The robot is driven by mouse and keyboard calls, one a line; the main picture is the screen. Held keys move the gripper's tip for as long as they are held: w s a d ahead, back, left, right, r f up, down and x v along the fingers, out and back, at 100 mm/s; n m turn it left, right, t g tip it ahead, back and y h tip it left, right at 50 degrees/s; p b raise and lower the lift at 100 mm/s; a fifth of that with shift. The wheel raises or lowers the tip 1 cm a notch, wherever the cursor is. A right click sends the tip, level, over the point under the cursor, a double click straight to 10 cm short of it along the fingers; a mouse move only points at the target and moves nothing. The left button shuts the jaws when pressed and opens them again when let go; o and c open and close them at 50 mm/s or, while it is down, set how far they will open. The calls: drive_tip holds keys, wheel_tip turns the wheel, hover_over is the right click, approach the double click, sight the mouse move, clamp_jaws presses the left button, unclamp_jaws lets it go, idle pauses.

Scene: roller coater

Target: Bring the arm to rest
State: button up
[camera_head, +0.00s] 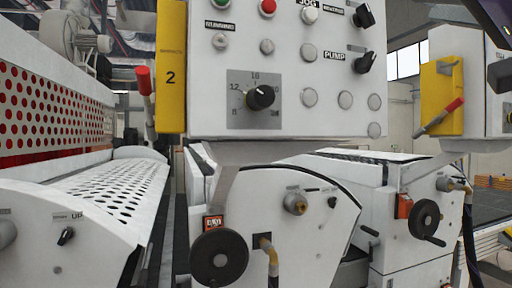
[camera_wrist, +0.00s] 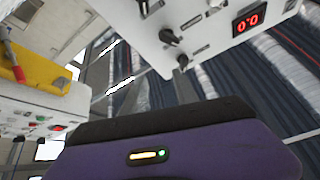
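No separate task object shows; the task concerns my own arm. In the head view, only a dark part of my arm shows at the upper right edge, beside the right-hand panel. My gripper's fingers are not visible in the head view. In the wrist view, a purple and black part of my own body with a small lit indicator fills the bottom. No fingertips show there, so nothing can be seen held. The wrist camera looks up past a white control panel (camera_wrist: 205,28) with black knobs and a red 0.0 display (camera_wrist: 248,19).
The white control panel (camera_head: 285,70) with knobs and buttons hangs close ahead. Below it are roller housings with black handwheels (camera_head: 219,257) (camera_head: 425,219). A perforated guard (camera_head: 50,115) stands at left. Yellow boxes with red-handled levers (camera_head: 172,70) (camera_head: 442,95) jut out at both sides.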

drive_tip(key=w+d+f+m+t+h, duration=0.1)
drive_tip(key=w+f+h, duration=0.1)
drive_tip(key=f, duration=0.4)
drive_tip(key=w+d+f+m+t+h, duration=0.1)
drive_tip(key=w+d+f+h, duration=0.1)
drive_tip(key=f, duration=0.4)
drive_tip(key=s+a+f+g+h, duration=0.1)
drive_tip(key=s+f+h, duration=0.1)
drive_tip(key=f, duration=1.3)
drive_tip(key=s+f+g+h, duration=0.1)
drive_tip(key=s+f+h, duration=0.15)
drive_tip(key=f, duration=1.25)
drive_tip(key=s+a+f+n+g+y, duration=0.1)
drive_tip(key=s+a+f+g, duration=0.1)
drive_tip(key=s+f, duration=0.8)
drive_tip(key=s+a+f+n+g+y, duration=0.1)
drive_tip(key=s+a+f+g, duration=0.2)
drive_tip(key=s+f, duration=0.7)
drive_tip(key=s+a+f+n+g+y, duration=0.1)
drive_tip(key=s+a+f+g, duration=0.2)
drive_tip(key=s+f, duration=0.7)
drive_tip(key=s, duration=0.5)
drive_tip(key=shift+s+n+g, duration=0.15)
drive_tip(key=shift+n+g, duration=0.15)
drive_tip(key=shift+n, duration=0.1)
drive_tip(key=shift+a+f+y, duration=0.1)
drive_tip(key=shift+y, duration=0.15)
